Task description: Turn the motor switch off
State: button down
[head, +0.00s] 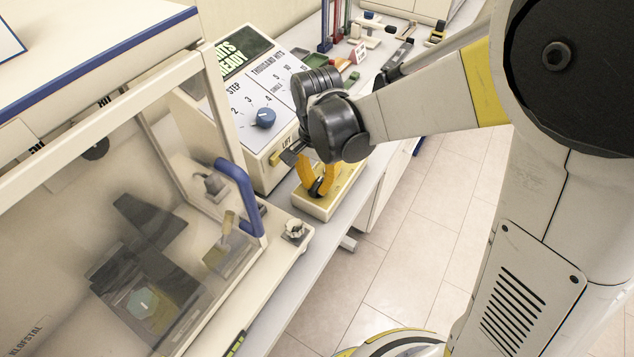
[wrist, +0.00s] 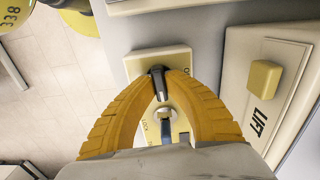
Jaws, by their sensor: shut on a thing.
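The motor switch (wrist: 158,84) is a toggle lever with a dark tip and a round metal collar (wrist: 166,114), on a small cream box. The box (head: 318,208) stands at the bench edge in the head view and also shows in the wrist view (wrist: 150,60). My gripper (wrist: 160,74) has its yellow ribbed fingers shut on the lever, with the tip between the fingertips. In the head view my gripper (head: 322,188) reaches down to the box, and the lever is hidden. Part of the box's lettering is covered by the fingers.
A glass-fronted cabinet with a blue handle (head: 240,195) stands at left. Open floor (head: 425,205) lies to the right.

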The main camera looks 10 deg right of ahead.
jog(key=n, duration=1.3)
jog(key=shift+n, duration=2.2)
jog(key=c, duration=1.4)
grip_release()
